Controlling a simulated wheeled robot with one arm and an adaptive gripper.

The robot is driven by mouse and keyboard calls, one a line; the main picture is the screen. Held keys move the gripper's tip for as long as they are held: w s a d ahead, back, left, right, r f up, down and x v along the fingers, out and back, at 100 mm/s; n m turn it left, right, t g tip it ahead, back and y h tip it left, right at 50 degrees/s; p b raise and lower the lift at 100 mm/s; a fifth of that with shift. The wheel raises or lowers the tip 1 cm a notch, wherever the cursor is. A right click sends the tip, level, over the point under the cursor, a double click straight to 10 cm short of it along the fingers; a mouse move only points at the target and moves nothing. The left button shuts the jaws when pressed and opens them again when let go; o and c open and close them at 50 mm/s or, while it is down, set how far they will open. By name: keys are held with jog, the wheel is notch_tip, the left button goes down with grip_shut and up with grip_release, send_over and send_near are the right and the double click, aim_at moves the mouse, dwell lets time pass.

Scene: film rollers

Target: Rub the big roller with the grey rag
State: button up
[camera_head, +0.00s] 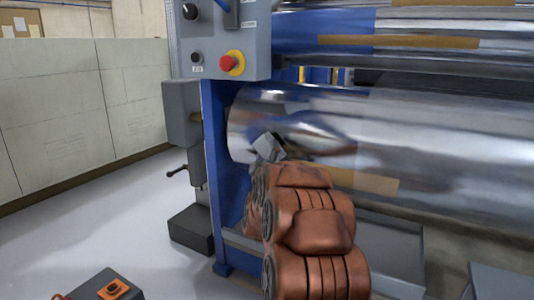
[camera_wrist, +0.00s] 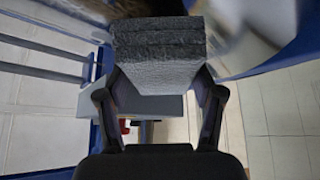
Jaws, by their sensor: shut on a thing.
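The big roller (camera_head: 400,135) is a wide, shiny metal cylinder lying across the blue machine in the head view. A curved shiny surface, likely the same roller (camera_wrist: 240,35), shows at the top right of the wrist view. My gripper (camera_wrist: 155,95) is shut on the grey rag (camera_wrist: 155,50), a thick, fuzzy folded block. In the head view the rag (camera_head: 268,147) is a small grey patch at the roller's left end, in front of its lower face. I cannot tell whether it touches the roller. My copper-coloured arm hides part of the roller's underside.
A grey control box (camera_head: 222,38) with a red stop button (camera_head: 227,63) sits above the roller's left end. A blue upright frame (camera_head: 222,180) stands just left of the roller. Smaller rollers (camera_head: 430,25) run above. Floor (camera_head: 100,225) at left is mostly clear.

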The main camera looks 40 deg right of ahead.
aim_at(280, 157)
jog(key=shift+w+d, duration=0.2)
jog(key=shift+d, duration=0.35)
jog(key=shift+w+d, duration=0.15)
jog(key=shift+d, duration=0.4)
dwell(0.6)
jog(key=shift+s+d+p, duration=0.2)
jog(key=shift+s, duration=0.65)
jog(key=shift+s+d+p, duration=0.15)
jog(key=shift+s+d, duration=0.05)
jog(key=shift+s, duration=0.65)
jog(key=shift+s+d, duration=0.35)
jog(key=shift+s, duration=0.45)
jog(key=shift+s+d, duration=0.3)
jog(key=shift+s, duration=0.5)
jog(key=shift+s+d, duration=0.3)
jog(key=shift+s, duration=0.8)
jog(key=shift+s+d, duration=0.3)
jog(key=shift+s, duration=0.8)
jog(key=shift+s+d, duration=0.3)
jog(key=shift+s, duration=0.8)
jog(key=shift+w+a, duration=0.3)
jog(key=shift+w, duration=0.55)
jog(key=shift+w+a, duration=0.25)
jog(key=shift+w, duration=0.55)
jog(key=shift+w+a+p, duration=0.2)
jog(key=shift+w, duration=0.7)
jog(key=shift+w+a+p, duration=0.2)
jog(key=shift+w, duration=0.65)
